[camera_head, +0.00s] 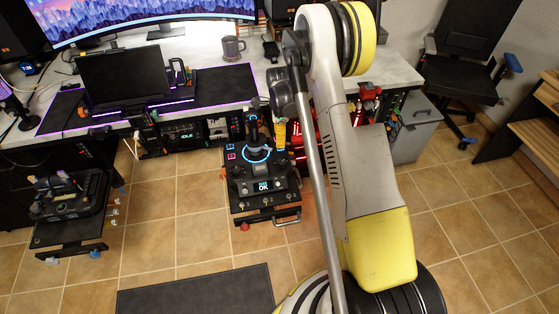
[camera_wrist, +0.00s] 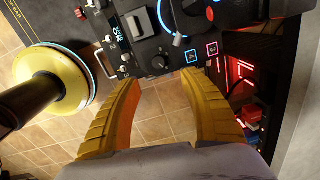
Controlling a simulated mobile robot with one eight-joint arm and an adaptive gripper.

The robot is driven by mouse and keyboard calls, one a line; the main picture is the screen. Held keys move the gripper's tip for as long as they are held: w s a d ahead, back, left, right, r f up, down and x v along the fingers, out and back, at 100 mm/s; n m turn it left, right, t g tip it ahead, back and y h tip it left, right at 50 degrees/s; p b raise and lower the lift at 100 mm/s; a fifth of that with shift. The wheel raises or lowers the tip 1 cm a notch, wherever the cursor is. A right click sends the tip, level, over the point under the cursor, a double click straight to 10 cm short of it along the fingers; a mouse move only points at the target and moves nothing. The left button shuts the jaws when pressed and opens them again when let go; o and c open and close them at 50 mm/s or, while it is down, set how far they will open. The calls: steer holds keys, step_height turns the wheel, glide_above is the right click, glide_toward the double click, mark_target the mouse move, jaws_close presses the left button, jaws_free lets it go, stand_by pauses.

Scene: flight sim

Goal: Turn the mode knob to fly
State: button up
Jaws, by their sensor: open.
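The flight-stick control panel (camera_head: 237,195) stands on a low stand in front of the desk, with a joystick, a blue light ring and a small lit screen (camera_head: 264,186) reading OK. In the wrist view, a dark round knob (camera_wrist: 160,63) sits on the panel near square buttons marked 3 and 4. Its label and pointer are not readable, so I cannot tell whether it is the mode knob or its setting. My gripper (camera_wrist: 150,85) is open and empty, its yellow fingers apart just short of this knob. In the head view, my gripper (camera_head: 279,132) is partly hidden above the panel's back right.
A red-lit unit (camera_wrist: 235,75) is close on the right. Another control stand (camera_head: 70,200) is at left.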

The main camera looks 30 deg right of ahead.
steer(key=m, duration=0.1)
glide_toward(282, 162)
steer(key=f+b, duration=0.1)
steer(key=f, duration=0.2)
steer(key=f+b, duration=0.2)
steer(key=f, duration=0.1)
steer(key=f+b, duration=0.1)
steer(key=f, duration=0.3)
steer(key=shift+w+d, duration=0.1)
steer(key=shift+w, duration=0.15)
steer(key=shift+c, duration=0.5)
jaws_close()
